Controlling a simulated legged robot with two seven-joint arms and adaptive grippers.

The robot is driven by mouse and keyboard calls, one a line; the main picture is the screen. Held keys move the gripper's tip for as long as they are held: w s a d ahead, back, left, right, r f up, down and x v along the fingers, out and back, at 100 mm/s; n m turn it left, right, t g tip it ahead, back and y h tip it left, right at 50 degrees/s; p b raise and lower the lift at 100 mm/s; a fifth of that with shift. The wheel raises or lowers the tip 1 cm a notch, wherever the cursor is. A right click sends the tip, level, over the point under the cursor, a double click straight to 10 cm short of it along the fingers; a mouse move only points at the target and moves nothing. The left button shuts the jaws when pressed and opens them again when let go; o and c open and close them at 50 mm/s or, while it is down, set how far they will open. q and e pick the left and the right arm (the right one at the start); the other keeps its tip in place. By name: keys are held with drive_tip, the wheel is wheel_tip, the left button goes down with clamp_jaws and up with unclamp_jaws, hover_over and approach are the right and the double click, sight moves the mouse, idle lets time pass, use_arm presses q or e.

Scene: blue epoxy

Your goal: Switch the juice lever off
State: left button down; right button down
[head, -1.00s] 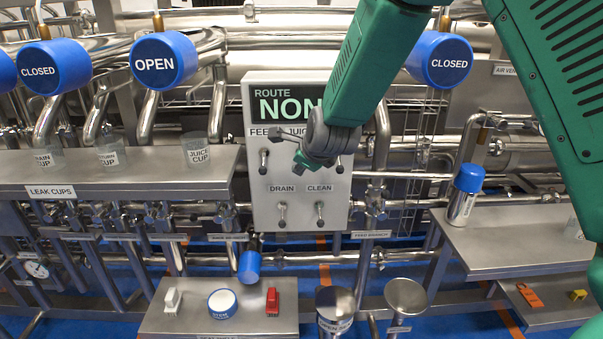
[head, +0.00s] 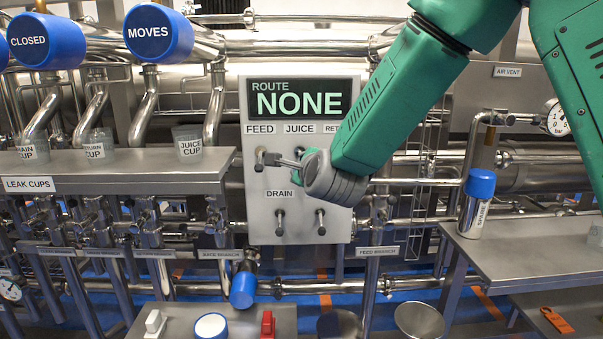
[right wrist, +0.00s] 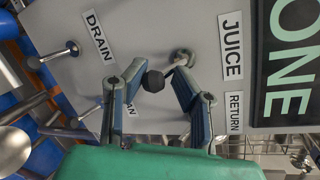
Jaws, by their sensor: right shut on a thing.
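The grey control panel (head: 300,225) has a display (head: 300,99) reading NONE. The JUICE label (head: 299,128) shows in the head view, and again in the right wrist view (right wrist: 231,45). The juice lever (right wrist: 180,62) stands out from the panel below that label, its dark knob (right wrist: 153,82) between my right fingers. My right gripper (right wrist: 152,95) is shut on this lever. In the head view my right gripper (head: 284,164) is against the panel and hides the juice lever. My left gripper is not in view.
The feed lever (head: 262,156) is close left of my right gripper. The drain lever (head: 280,222) and clean lever (head: 320,221) are below. A blue valve head (head: 158,33) reads MOVES, another (head: 46,41) CLOSED. A leak cup shelf (head: 110,172) stands left.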

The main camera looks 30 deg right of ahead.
drive_tip(key=shift+s+a+f, duration=0.1)
drive_tip(key=shift+f, duration=0.3)
drive_tip(key=c, duration=1.3)
unclamp_jaws()
drive_tip(key=shift+o, duration=0.4)
drive_tip(key=shift+w, duration=0.25)
drive_tip(key=shift+s+r, duration=0.15)
drive_tip(key=shift+r, duration=0.05)
drive_tip(key=v, duration=1.1)
drive_tip(key=shift+s, duration=0.35)
